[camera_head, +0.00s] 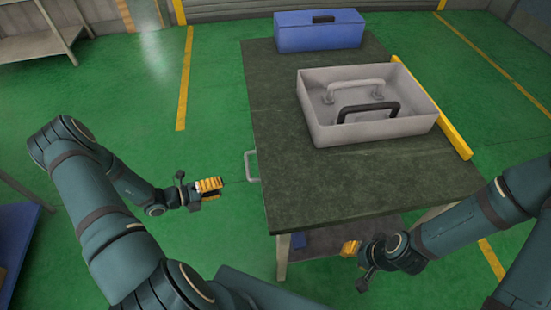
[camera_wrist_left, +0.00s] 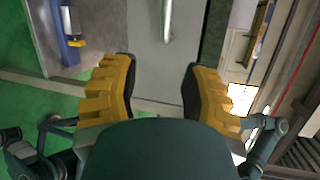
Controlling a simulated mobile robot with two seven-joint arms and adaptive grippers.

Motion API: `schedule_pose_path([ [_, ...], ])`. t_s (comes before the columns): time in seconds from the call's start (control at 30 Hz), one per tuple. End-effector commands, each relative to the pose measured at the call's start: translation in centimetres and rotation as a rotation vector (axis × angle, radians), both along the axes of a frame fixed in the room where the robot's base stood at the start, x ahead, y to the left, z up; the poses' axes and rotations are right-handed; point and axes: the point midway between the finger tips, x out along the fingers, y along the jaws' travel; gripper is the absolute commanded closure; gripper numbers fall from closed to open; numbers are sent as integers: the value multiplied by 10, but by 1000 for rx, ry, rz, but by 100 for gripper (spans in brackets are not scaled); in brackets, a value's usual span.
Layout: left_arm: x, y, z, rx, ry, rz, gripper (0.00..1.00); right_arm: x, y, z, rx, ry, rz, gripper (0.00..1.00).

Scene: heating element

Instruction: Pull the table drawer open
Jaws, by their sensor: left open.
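The table (camera_head: 340,185) has a dark top, and a pale drawer handle (camera_head: 251,166) sticks out from its left side. In the left wrist view the handle (camera_wrist_left: 167,20) is a light bar on a grey drawer front (camera_wrist_left: 150,65), ahead of the fingers. The drawer looks closed. My left gripper (camera_head: 218,187), with yellow finger pads, is left of the handle and apart from it. It is open and empty in the left wrist view (camera_wrist_left: 160,75), its fingers either side of the handle's line. My right gripper (camera_head: 350,249) is by the table's near right side; its opening is unclear.
A grey tray (camera_head: 322,128) with a dark handle and a light handle is on the tabletop. A blue box (camera_head: 318,35) stands at the far end. A yellow strip (camera_head: 432,108) runs along the right edge. Green floor (camera_head: 215,125) is clear left of the table.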

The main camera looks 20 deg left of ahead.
Motion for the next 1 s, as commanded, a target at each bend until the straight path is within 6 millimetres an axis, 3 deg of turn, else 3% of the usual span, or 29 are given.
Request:
schedule_pose_path([
  [0.03,-1,17,-1,-44,3,68,54,-1,0,-2,1,1,2,66],
  [0.1,0,31,1,-87,3,129,54,-1,1,-2,1,2,3,66],
  [0.23,4,35,2,-117,2,161,54,-1,1,-3,1,3,3,66],
  [0.8,85,-25,-17,-113,0,151,54,1,0,-14,0,-3,1,66],
  [1.0,104,-38,-21,-112,1,154,54,1,0,-17,-1,-4,0,66],
])
